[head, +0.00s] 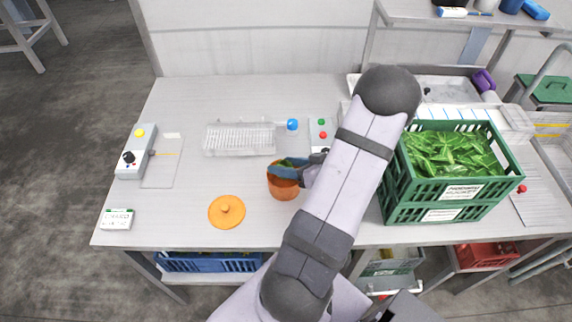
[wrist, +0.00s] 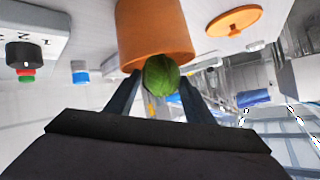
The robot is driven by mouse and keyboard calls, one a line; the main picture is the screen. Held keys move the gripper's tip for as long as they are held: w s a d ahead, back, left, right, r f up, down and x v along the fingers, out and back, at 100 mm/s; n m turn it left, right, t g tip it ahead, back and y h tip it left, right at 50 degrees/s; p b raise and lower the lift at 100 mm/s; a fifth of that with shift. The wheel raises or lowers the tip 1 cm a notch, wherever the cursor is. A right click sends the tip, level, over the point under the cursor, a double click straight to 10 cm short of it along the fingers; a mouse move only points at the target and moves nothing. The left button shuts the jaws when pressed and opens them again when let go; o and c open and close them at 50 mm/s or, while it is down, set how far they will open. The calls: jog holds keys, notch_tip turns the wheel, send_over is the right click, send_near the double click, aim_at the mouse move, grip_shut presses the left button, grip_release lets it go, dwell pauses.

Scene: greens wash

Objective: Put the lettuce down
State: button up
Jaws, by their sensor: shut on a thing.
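My gripper (head: 285,170) is at the mouth of an orange pot (head: 284,189) near the middle of the bench. It is shut on the green lettuce (wrist: 160,74), which sits between the two dark fingers in the wrist view. In the head view only a bit of the lettuce (head: 288,162) shows past the blue-grey fingers. In the wrist view the lettuce overlaps the rim of the pot (wrist: 154,30). I cannot tell how deep inside the pot it is, or whether it touches the pot.
An orange lid (head: 227,211) lies left of the pot. A wire rack (head: 238,138) stands behind it. A green crate (head: 403,209) full of leafy greens is at the right. A scale-like device (head: 136,151) and a small white box (head: 117,219) are at the left.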

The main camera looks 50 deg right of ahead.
jog(key=shift+f, duration=0.6)
jog(key=o, duration=1.1)
jog(key=shift+r, duration=0.5)
jog(key=shift+s+d+r, duration=0.1)
jog(key=shift+s+r, duration=0.05)
jog(key=shift+r, duration=0.1)
jog(key=b+v, duration=0.2)
jog(key=v, duration=0.9)
jog(key=shift+s+r, duration=0.1)
jog(key=shift+s, duration=0.15)
